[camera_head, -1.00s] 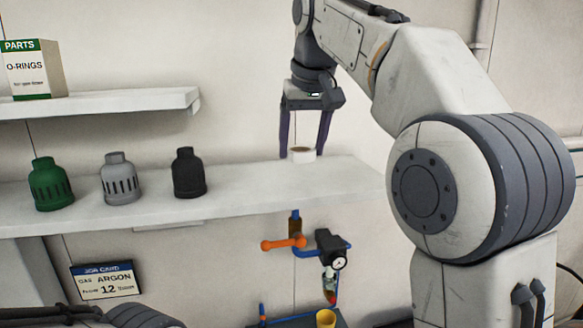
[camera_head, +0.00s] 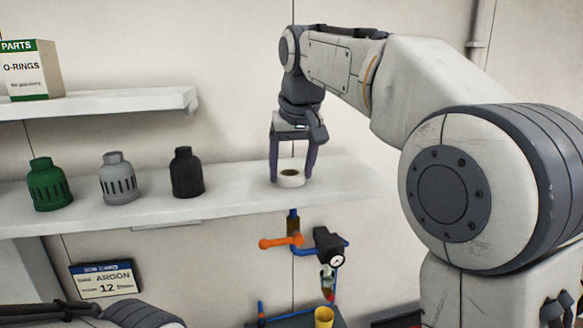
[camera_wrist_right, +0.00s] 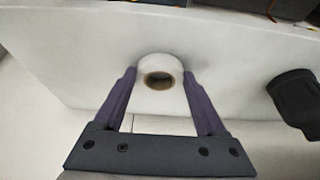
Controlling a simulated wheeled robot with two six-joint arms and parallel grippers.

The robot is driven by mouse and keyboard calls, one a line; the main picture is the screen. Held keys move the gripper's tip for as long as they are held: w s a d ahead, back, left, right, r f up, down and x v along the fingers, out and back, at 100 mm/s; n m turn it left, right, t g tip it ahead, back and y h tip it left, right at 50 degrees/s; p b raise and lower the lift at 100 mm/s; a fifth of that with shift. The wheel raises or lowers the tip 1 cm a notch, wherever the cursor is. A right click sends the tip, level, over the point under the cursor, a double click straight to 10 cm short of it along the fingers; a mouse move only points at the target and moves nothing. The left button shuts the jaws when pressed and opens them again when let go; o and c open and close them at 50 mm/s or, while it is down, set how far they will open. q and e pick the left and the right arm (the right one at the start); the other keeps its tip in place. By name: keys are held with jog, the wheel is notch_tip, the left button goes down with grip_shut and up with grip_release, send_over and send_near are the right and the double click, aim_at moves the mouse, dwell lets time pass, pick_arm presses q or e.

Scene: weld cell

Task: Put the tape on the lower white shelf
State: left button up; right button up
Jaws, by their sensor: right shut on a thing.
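The tape (camera_head: 290,180) is a small white roll with a brown core. It is at the lower white shelf (camera_head: 235,203), near its front edge and to the right of the black bottle-shaped part. My right gripper (camera_head: 292,178) points down and is shut on the tape, one purple finger on each side. The right wrist view shows the tape (camera_wrist_right: 160,66) between the fingertips (camera_wrist_right: 160,80), with the pale shelf (camera_wrist_right: 75,60) behind it. I cannot tell whether its underside touches the shelf. My left gripper is not in view.
Green (camera_head: 49,184), grey (camera_head: 118,180) and black (camera_head: 187,173) bottle-shaped parts stand left on the lower shelf. The upper shelf (camera_head: 120,103) holds a parts box (camera_head: 30,70). A gauge and fittings (camera_head: 330,250) are below. The shelf is bare between the black part and the tape.

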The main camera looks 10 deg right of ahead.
jog(key=o, duration=1.4)
jog(key=shift+r, duration=0.25)
jog(key=shift+s+r, duration=0.15)
jog(key=shift+r, duration=0.15)
jog(key=v, duration=1.1)
